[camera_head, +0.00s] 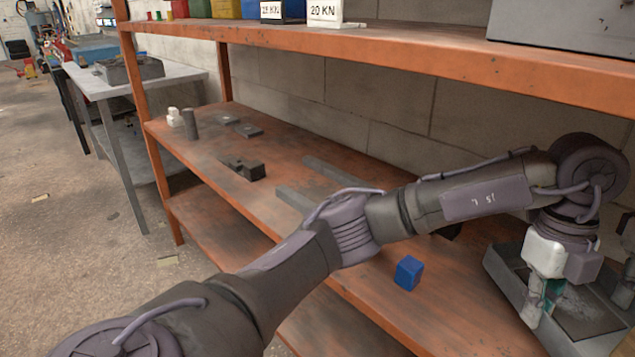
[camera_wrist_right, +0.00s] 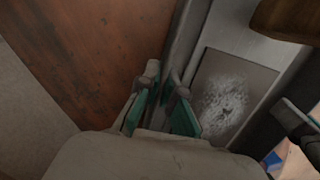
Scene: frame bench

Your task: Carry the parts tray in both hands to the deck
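The parts tray (camera_head: 500,279) is a grey, worn metal tray at the right of the head view, at the front of the orange shelf; I cannot tell if it rests on it. Its wall and scuffed floor (camera_wrist_right: 235,90) show in the right wrist view. My left gripper (camera_head: 543,312) points down with its fingers on either side of the tray's left wall and looks closed on it. My right gripper (camera_wrist_right: 160,82) has its green-padded fingers close together around the tray's wall. In the head view it is mostly cut off at the right edge. I cannot tell which surface is the deck.
The rusty orange shelf board (camera_head: 300,173) carries a blue cube (camera_head: 408,272), dark bars (camera_head: 340,172), a dark block (camera_head: 243,168) and small parts at its far end. An upper shelf (camera_head: 400,55) overhangs it. A grey table (camera_head: 120,82) stands at the left, beside open floor.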

